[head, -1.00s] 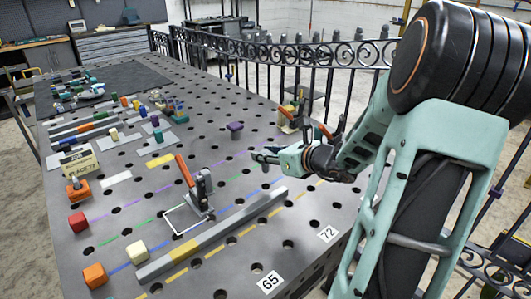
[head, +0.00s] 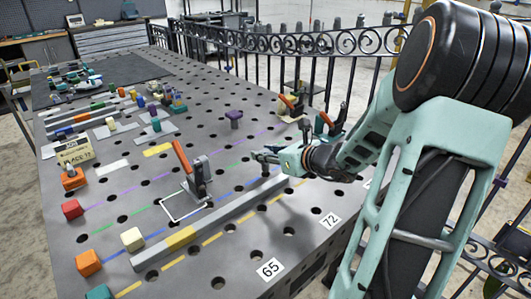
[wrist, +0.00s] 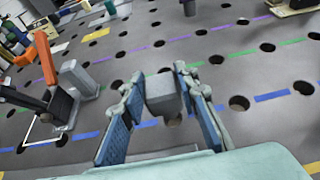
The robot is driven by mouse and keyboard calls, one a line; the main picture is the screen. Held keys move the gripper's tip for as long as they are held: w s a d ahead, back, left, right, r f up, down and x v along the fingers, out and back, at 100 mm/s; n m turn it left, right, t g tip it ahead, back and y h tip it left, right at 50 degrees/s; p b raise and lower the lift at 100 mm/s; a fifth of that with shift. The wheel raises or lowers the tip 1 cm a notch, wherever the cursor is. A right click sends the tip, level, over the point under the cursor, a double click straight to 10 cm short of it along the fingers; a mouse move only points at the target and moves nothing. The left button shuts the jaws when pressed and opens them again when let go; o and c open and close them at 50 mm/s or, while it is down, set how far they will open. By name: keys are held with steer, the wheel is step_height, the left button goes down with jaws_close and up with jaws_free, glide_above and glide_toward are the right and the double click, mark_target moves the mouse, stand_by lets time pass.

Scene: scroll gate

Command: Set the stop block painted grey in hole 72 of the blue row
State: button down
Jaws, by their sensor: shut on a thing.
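My gripper (wrist: 158,88) is shut on a grey stop block (wrist: 164,92), held between its two blue-padded fingers in the wrist view. A dark hole (wrist: 173,122) shows just below the block in the wrist view. Whether the block is over or in it, I cannot tell. The label 72 (head: 330,221) lies at the table's front edge.
A long grey bar (head: 215,227) with a yellow band lies along the blue row. A toggle clamp (head: 197,180) with an orange handle stands left of my gripper. Label 65 (head: 270,269) is at the front edge. Orange (head: 88,262) and cream (head: 132,238) blocks stand front left.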

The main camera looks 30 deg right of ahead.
mark_target(268, 165)
steer(key=shift+f, duration=0.15)
steer(key=shift+f+b, duration=0.6)
steer(key=shift+b, duration=0.05)
steer(key=shift+f+b, duration=1.35)
steer(key=shift+f, duration=0.05)
stand_by(0.5)
steer(key=c, duration=1.4)
jaws_free()
steer(key=v, duration=1.2)
